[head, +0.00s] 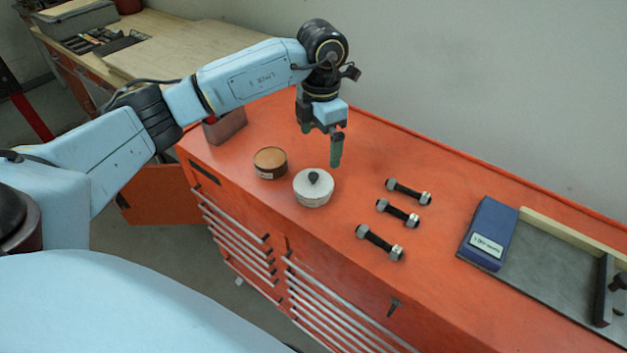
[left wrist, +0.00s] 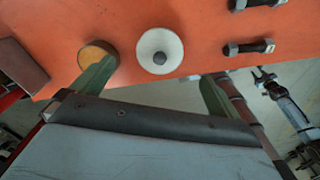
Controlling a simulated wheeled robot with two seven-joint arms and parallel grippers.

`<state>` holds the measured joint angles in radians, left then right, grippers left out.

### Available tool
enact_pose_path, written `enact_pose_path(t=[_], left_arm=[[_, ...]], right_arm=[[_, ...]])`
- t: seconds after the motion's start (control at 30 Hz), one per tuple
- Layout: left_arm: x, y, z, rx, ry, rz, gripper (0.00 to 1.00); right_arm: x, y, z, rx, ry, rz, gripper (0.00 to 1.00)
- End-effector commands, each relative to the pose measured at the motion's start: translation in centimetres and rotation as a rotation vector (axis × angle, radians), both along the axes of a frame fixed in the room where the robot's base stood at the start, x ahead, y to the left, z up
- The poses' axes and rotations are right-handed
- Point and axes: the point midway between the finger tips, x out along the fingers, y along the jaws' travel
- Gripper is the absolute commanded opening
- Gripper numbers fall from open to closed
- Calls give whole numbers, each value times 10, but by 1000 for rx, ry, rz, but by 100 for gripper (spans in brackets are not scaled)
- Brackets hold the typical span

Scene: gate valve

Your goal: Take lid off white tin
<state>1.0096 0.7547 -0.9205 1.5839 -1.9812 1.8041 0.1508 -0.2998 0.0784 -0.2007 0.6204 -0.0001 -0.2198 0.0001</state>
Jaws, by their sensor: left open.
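The white tin (head: 313,192) stands on the orange cabinet top with its lid on; a dark knob (head: 315,177) sits at the middle of the lid. My left gripper (head: 336,150) hangs above and behind the tin, pointing down, apart from it. In the left wrist view the tin (left wrist: 160,50) shows from above, beyond and between the two green fingers (left wrist: 155,85), which are spread wide with nothing between them.
A tin with a tan top (head: 270,162) stands left of the white tin. Several bolts (head: 380,243) lie to the right. A blue box (head: 488,234) sits at the tray (head: 545,285). A brown block (head: 225,125) is at the left end. The back wall runs behind.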

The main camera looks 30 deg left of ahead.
Motion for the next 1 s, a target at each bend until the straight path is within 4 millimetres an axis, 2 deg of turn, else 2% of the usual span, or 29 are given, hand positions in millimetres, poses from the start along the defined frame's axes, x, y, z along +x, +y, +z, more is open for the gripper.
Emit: enact_pose_path(t=[0.1,0.2,0.47,0.7,0.8,1.0], left_arm=[[-1,-1,-24,-2,5,0,100],[-1,-1,-40,-4,3,-1,100],[-2,-1,-60,-4,3,-1,100],[-3,-2,-95,-6,2,0,100],[-3,-2,-103,-6,0,-2,100],[-3,-2,-105,-6,0,-3,100]], right_arm=[[0,0,5,0,0,0,36],[0,0,7,0,0,0,36],[0,0,11,-1,0,0,36],[0,-1,22,-1,0,0,36],[0,-1,23,-1,1,0,36],[0,-2,22,-2,1,0,36]])
